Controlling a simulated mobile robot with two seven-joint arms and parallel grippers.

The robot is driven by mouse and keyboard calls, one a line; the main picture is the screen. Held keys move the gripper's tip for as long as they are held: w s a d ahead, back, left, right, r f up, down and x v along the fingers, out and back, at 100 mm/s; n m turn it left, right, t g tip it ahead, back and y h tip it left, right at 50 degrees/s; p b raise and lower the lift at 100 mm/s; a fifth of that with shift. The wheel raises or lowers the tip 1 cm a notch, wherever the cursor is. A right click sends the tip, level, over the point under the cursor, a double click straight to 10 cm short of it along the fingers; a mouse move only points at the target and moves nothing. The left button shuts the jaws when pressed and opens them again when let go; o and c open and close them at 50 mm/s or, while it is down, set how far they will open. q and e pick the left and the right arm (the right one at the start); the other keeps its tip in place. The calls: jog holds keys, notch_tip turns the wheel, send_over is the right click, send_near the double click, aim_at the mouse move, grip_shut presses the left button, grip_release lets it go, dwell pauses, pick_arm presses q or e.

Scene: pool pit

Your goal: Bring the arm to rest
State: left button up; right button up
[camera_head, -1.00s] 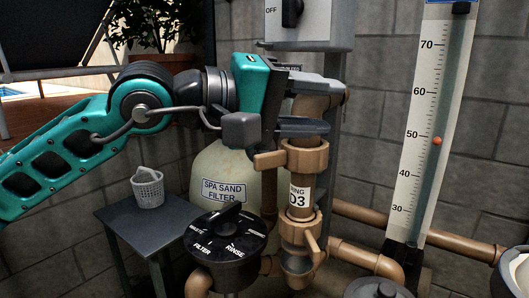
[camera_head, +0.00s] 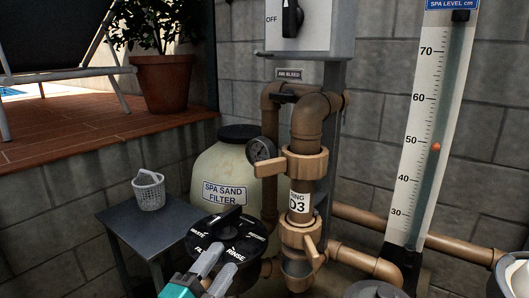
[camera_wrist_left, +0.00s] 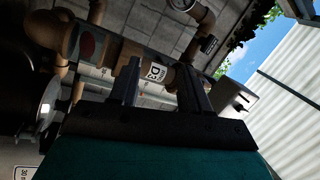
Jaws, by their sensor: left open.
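My left gripper (camera_head: 226,257) is at the bottom of the head view, with its two grey fingers pointing up and to the right. It is open, with nothing seen between the fingers. It overlaps the lower edge of the black multiport valve dial (camera_head: 228,236) in the picture; whether it touches I cannot tell. Only a little teal of my left arm shows; the rest is out of frame. In the left wrist view the two fingers (camera_wrist_left: 160,80) stand apart, with the labelled brown pipe (camera_wrist_left: 133,60) beyond them. My right gripper is not in view.
The upright pipe (camera_head: 307,222) has tan unions and handles. A gauge (camera_head: 262,148), the spa sand filter (camera_head: 225,170), a grey switch box (camera_head: 338,30) and a level scale (camera_head: 411,150) stand around it. A small basket (camera_head: 149,190) sits on a side table (camera_head: 122,220).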

pick_arm(q)
jog(key=s+a+f+n+g+y, duration=0.3)
jog(key=s+f+n, duration=0.5)
jog(key=f, duration=0.4)
jog(key=s+a+f+n+g+y, duration=0.3)
jog(key=s+a+f+n, duration=0.3)
jog(key=f, duration=0.6)
jog(key=s+n+g, duration=0.1)
jog(key=s+n, duration=0.1)
jog(key=s, duration=0.1)
jog(key=shift+s+a+f+n+y+p, duration=0.2)
jog(key=shift+s+f+n+y+p, duration=0.1)
jog(key=shift+f+y, duration=0.1)
